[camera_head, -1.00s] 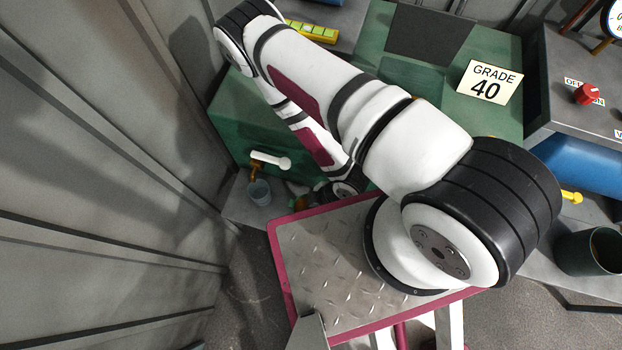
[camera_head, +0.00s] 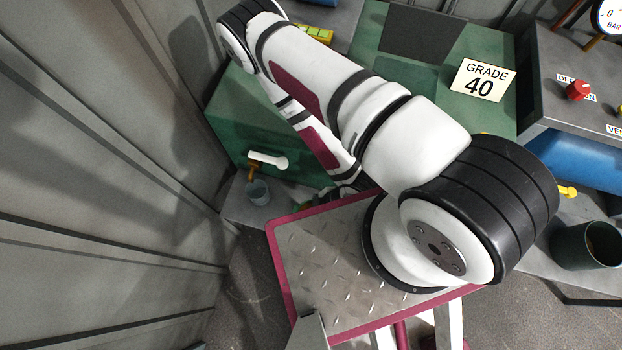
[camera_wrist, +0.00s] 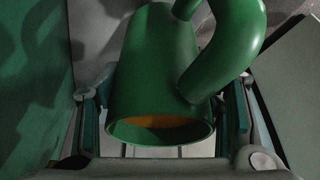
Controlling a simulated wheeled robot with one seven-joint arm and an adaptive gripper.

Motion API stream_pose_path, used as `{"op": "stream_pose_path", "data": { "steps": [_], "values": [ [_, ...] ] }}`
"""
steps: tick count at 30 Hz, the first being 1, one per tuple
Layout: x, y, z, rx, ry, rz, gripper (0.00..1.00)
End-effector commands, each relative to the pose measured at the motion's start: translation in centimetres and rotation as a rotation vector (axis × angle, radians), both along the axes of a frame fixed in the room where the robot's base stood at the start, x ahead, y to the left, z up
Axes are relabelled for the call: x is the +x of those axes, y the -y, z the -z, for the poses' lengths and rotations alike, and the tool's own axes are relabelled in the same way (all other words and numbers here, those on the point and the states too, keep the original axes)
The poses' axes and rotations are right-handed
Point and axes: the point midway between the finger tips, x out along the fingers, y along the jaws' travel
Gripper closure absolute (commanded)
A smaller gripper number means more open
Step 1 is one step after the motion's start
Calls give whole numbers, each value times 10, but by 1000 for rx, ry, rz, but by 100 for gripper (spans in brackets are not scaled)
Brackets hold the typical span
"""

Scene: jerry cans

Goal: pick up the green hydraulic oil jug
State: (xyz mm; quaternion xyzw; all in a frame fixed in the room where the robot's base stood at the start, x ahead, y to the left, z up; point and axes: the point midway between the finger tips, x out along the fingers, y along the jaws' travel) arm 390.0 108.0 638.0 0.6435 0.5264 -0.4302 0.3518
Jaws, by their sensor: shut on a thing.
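The green jug (camera_wrist: 150,62) fills the middle of the wrist view. Its curved handle (camera_wrist: 232,45) is at the right, and its round rim faces the camera with orange showing inside. My gripper (camera_wrist: 168,100) has one finger on each side of the jug's body and is shut on it. In the head view my arm hides both the gripper and the jug. I cannot read any label on the jug.
A green tank (camera_head: 235,125) with a white-handled tap (camera_head: 268,160) stands beyond my arm, with a small cup (camera_head: 258,192) below the tap. A "GRADE 40" sign (camera_head: 482,80) lies on its top. A dark bucket (camera_head: 590,246) is at the right. A ribbed grey wall (camera_head: 100,160) closes the left.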

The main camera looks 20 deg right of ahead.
Motion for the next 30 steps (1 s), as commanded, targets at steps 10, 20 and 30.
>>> {"op": "stream_pose_path", "data": {
  "steps": [10,20,30],
  "values": [
    [-38,10,-5,0,-5,0,90],
    [-70,19,-8,0,-3,2,90],
    [-97,26,-10,0,-2,0,90]
  ]
}}
